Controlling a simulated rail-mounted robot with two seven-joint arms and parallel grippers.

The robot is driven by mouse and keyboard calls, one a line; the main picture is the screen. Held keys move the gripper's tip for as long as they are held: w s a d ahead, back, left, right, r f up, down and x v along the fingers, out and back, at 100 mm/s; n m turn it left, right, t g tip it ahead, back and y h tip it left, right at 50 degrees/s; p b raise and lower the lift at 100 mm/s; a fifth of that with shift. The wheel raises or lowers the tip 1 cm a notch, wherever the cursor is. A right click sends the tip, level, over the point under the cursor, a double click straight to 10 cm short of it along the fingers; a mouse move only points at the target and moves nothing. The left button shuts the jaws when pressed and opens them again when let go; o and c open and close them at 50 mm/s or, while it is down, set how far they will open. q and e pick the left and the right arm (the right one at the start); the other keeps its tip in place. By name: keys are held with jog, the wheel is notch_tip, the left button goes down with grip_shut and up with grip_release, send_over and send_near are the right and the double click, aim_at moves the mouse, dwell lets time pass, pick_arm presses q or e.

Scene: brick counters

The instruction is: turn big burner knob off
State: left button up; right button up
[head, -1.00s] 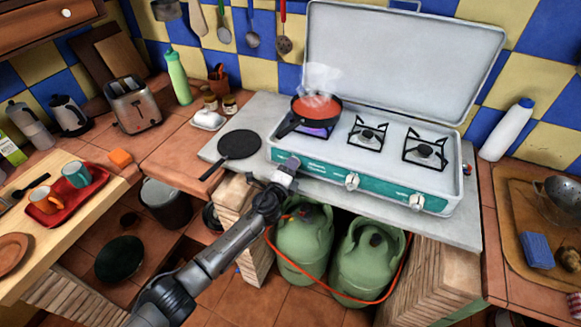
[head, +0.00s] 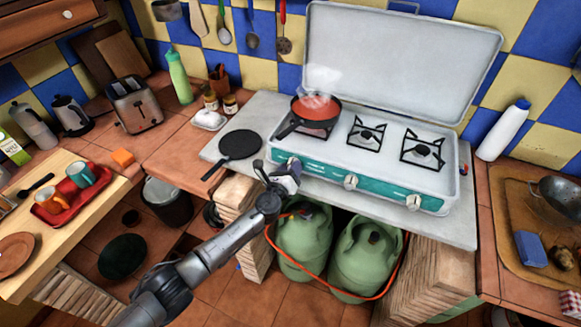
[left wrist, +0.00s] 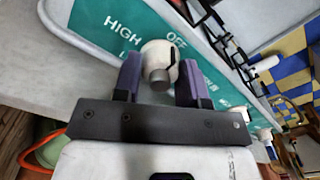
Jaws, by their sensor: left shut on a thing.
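The stove (head: 385,160) has a green front panel with several white knobs. My left gripper (head: 290,170) is at the leftmost knob, below the burner with the pan. In the left wrist view that white knob (left wrist: 158,56) sits between the two purple-grey fingers of my left gripper (left wrist: 162,76), which are shut on it. HIGH and OFF are printed on the panel beside the knob. In the head view the gripper hides this knob. The middle knob (head: 351,181) and right knob (head: 413,202) are free. My right gripper is not in view.
A pan of steaming red sauce (head: 316,112) stands on the left burner. A flat black pan (head: 239,146) lies left of the stove. Green gas bottles (head: 303,238) with a red hose stand under the counter. The stove lid (head: 405,55) is up.

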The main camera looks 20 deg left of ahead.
pick_arm(q)
jog(key=shift+m, duration=0.6)
jog(key=o, duration=0.9)
jog(key=shift+s+p, duration=0.2)
jog(key=shift+p, duration=0.1)
jog(key=shift+s+a+p, duration=0.2)
jog(key=shift+s+p, duration=0.7)
jog(key=shift+s, duration=2.45)
jog(key=shift+s+a+p, duration=0.2)
jog(key=shift+s+p, duration=0.65)
jog(key=shift+s, duration=2.5)
